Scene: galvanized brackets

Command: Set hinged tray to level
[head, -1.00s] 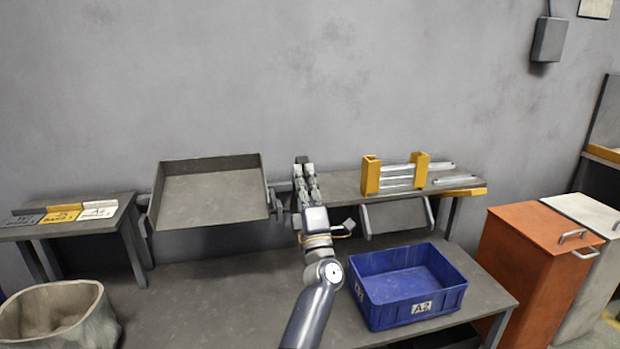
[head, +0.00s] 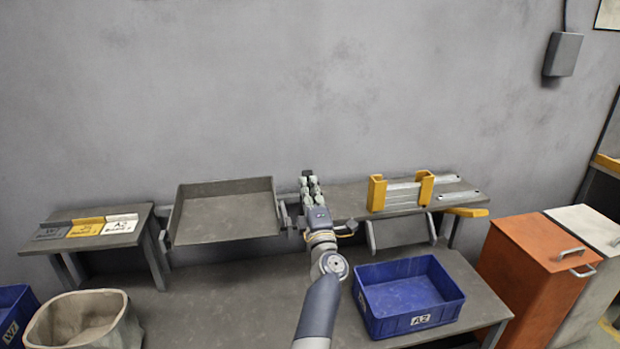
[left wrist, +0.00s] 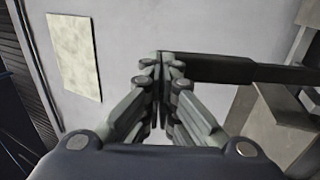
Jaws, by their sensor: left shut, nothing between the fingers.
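The hinged tray (head: 222,214) is a grey, shallow open tray with raised walls, mounted above the bench on a bar at the left of centre in the head view. It looks empty and tilts slightly toward me. My left gripper (head: 308,180) is just right of the tray and its right-hand pivot, fingers pointing at the wall. In the left wrist view the gripper's fingers (left wrist: 162,68) are closed together with nothing between them. A dark bar (left wrist: 215,68) runs right from behind the fingertips; I cannot tell whether they touch it. My right gripper is not in view.
A blue bin marked A2 (head: 402,322) stands on the bench (head: 235,305). A shelf with a yellow rack (head: 377,193) holding metal strips is at right. A sack-like container (head: 85,325) and an orange cabinet (head: 520,270) flank the bench.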

